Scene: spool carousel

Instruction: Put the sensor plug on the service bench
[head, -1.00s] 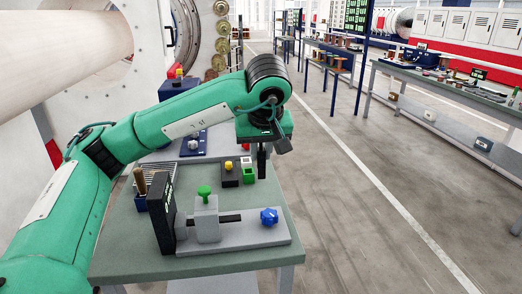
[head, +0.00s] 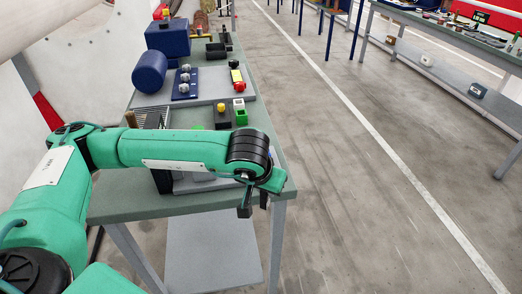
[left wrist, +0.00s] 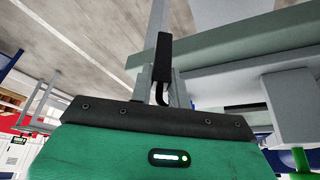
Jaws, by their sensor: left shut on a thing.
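My left gripper (head: 254,204) is at the front right corner of the green-topped bench (head: 125,207), around its edge. It is shut on a small dark piece, which I take to be the sensor plug (left wrist: 163,58). In the left wrist view this is a slim black body with a curved black tail, between grey parts. The jaws' contact on it is not clear. In the head view the plug is hard to tell from the dark fingers. I cannot tell whether it touches the bench. My right gripper is not in view.
My arm hides most of the grey clamp fixture (head: 190,187). Behind stand a yellow-button box (head: 222,116), a green-and-white block (head: 240,114), a blue cylinder (head: 150,72) and a blue knob plate (head: 185,84). The floor (head: 370,190) to the right is clear.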

